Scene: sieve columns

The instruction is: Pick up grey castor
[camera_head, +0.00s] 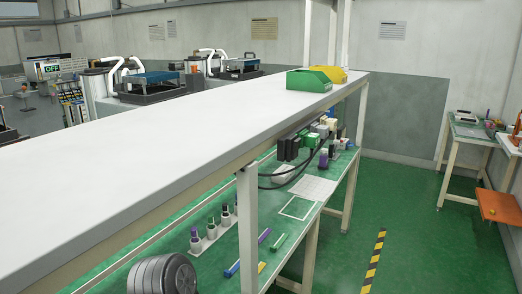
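A grey, ribbed, round object (160,275) shows at the bottom left of the head view, by the green lower tabletop, cut off by the frame's bottom edge. It looks like several discs side by side; I cannot tell whether it is the grey castor. No other thing is clearly a grey castor. Neither of my grippers is in view.
A long white shelf (190,110) runs above the green worktable (215,257), its post (248,225) in front. Green (308,80) and yellow bins stand at its far end. Marker-like items (195,238) stand in a rack.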

